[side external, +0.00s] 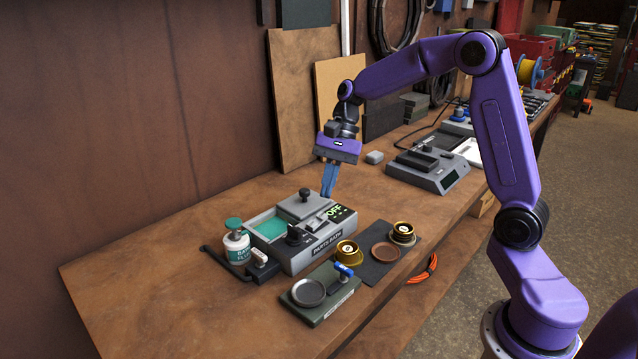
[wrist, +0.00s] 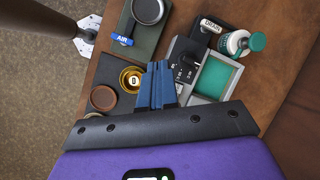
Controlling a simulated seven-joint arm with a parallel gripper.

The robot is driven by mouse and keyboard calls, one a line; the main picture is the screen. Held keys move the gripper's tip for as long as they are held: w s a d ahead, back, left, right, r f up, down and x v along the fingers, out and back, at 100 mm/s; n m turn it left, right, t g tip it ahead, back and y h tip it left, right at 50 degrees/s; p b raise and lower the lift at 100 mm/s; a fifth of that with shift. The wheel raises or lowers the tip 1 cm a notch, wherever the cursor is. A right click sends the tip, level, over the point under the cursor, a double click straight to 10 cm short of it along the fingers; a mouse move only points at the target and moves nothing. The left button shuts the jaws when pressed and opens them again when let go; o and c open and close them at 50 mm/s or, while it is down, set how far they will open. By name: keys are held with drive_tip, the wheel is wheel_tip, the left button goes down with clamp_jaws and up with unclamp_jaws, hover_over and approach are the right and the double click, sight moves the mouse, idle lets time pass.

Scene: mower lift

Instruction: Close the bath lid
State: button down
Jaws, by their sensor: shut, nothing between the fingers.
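The bath is a grey box (side external: 303,255) on the bench with a teal-filled opening (side external: 270,226) on its left side; the opening also shows in the wrist view (wrist: 218,77). Its grey lid (side external: 301,208) with a dark knob (side external: 305,194) sits over the right, rear part of the box, leaving the teal area uncovered. In the wrist view I cannot make out the lid; my gripper's body seems to cover it. My gripper (side external: 327,194) has blue fingers, shut and empty, pointing down just right of the knob, apparently above the box. The fingertips also show in the wrist view (wrist: 158,67).
In front are a green air stand (side external: 322,312), brass cups (side external: 347,252) and a dark mat (side external: 373,266). A grey device (side external: 428,171) stands right. The left bench is clear.

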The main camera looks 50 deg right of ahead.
drive_tip(key=w+d+f+m+t+y, duration=0.1)
drive_tip(key=w+d+m+t, duration=0.2)
drive_tip(key=d, duration=0.4)
drive_tip(key=w+d+m, duration=0.3)
drive_tip(key=d+m, duration=0.2)
drive_tip(key=d, duration=0.3)
drive_tip(key=w+d+f+m+t+y, duration=0.1)
drive_tip(key=w+d+m+t, duration=0.1)
drive_tip(key=w+d+m, duration=0.35)
drive_tip(key=n, duration=0.1)
approach(307, 197)
wheel_tip(307, 197, down, 3)
drive_tip(key=d, duration=0.2)
drive_tip(key=a, duration=0.1)
drive_tip(key=w+a, duration=0.1)
drive_tip(key=a, duration=0.1)
drive_tip(key=shift+w+f, duration=0.3)
drive_tip(key=shift+w+a+f, duration=0.1)
drive_tip(key=shift+w+a, duration=0.15)
drive_tip(key=shift+a, duration=0.3)
drive_tip(key=shift+a, duration=0.1)
drive_tip(key=a, duration=1.2)
